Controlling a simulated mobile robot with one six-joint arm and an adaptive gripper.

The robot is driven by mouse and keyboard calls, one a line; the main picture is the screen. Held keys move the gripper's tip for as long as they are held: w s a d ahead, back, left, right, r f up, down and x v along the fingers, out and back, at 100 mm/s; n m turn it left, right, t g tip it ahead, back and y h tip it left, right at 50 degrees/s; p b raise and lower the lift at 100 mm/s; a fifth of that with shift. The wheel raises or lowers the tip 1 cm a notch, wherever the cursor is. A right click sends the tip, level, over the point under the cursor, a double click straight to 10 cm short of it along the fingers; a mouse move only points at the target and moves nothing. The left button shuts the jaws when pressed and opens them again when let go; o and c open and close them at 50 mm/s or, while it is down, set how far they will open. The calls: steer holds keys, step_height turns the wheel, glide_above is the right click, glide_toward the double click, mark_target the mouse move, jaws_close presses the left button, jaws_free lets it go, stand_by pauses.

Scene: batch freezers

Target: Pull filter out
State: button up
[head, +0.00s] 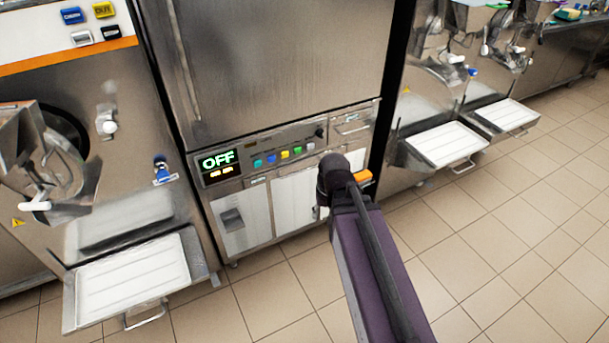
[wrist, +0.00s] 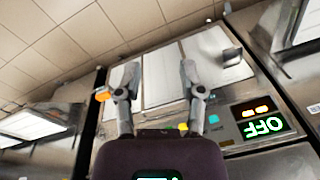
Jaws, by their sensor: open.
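I cannot tell for certain which part is the filter. Below the control panel of the middle machine are pale lower panels, one (head: 242,219) with a dark recessed grip at the left and another (head: 296,202) beside it. In the wrist view, my gripper (wrist: 160,78) is open, its two fingers spread in front of a pale panel (wrist: 165,72), with nothing seen between them. The panel with the dark grip (wrist: 215,55) is to their upper right there. In the head view my arm hides the gripper and part of the lower front.
The control panel (head: 265,155) has coloured buttons and a display reading OFF (head: 217,159). A small handled front (head: 352,122) sits at its right end. Trays stick out from the left machine (head: 135,283) and right machines (head: 447,143). The tiled floor (head: 480,240) at right is clear.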

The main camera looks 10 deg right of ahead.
steer(key=w+a+f+m+t+y+b, duration=0.2)
steer(key=w+f+t+y+b, duration=0.1)
steer(key=w+f+b, duration=0.5)
steer(key=m+t+y+b, duration=0.1)
steer(key=m+t+b, duration=1.05)
steer(key=b, duration=1.45)
glide_toward(302, 171)
steer(key=f+v, duration=0.1)
steer(key=v, duration=0.2)
steer(key=shift+d+r+m+g, duration=0.25)
steer(key=shift+r, duration=0.5)
steer(key=b+x, duration=0.2)
steer(key=x, duration=1.1)
steer(key=shift+w+a+b, duration=0.2)
steer(key=shift+w+b, duration=0.1)
steer(key=shift+f, duration=0.1)
jaws_close()
